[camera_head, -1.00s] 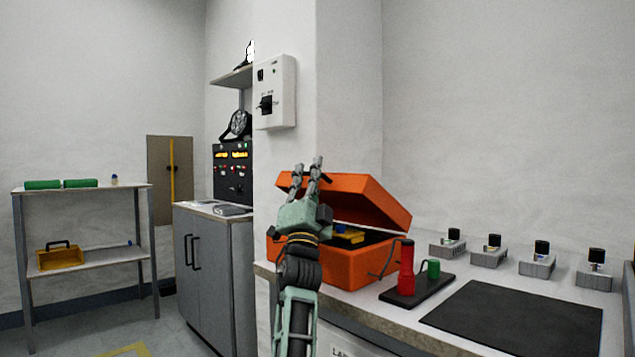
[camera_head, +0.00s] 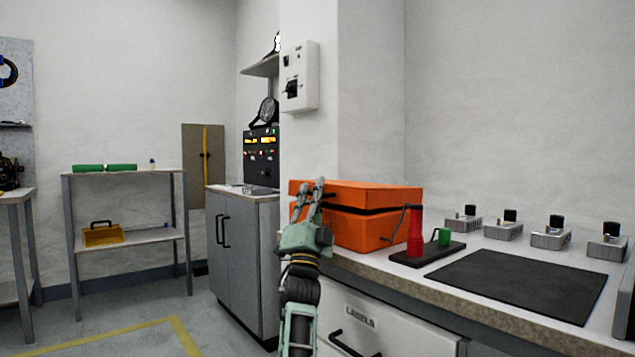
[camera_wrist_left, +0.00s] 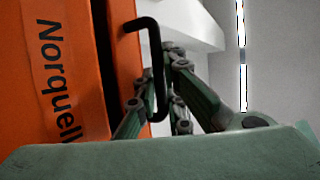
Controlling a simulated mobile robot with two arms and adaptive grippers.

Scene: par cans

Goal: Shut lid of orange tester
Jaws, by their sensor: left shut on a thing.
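The orange tester is a box on the counter. Its lid (camera_head: 372,193) is lowered close over the body (camera_head: 362,232), with a narrow dark gap between them. My left gripper (camera_head: 315,185) is at the box's left front, in front of the lid. In the left wrist view its fingers (camera_wrist_left: 160,100) are closed around a black bent handle (camera_wrist_left: 155,70) beside the orange box. A label reading "Norquell" (camera_wrist_left: 55,80) shows on the orange face there. The inside of the tester is hidden. My right gripper is not in view.
A red cylinder with a crank (camera_head: 416,235) and a green piece (camera_head: 443,236) stand on a black base close right of the tester. A black mat (camera_head: 520,285) lies further right. Several small grey blocks (camera_head: 551,238) line the wall. A grey cabinet (camera_head: 243,265) stands left.

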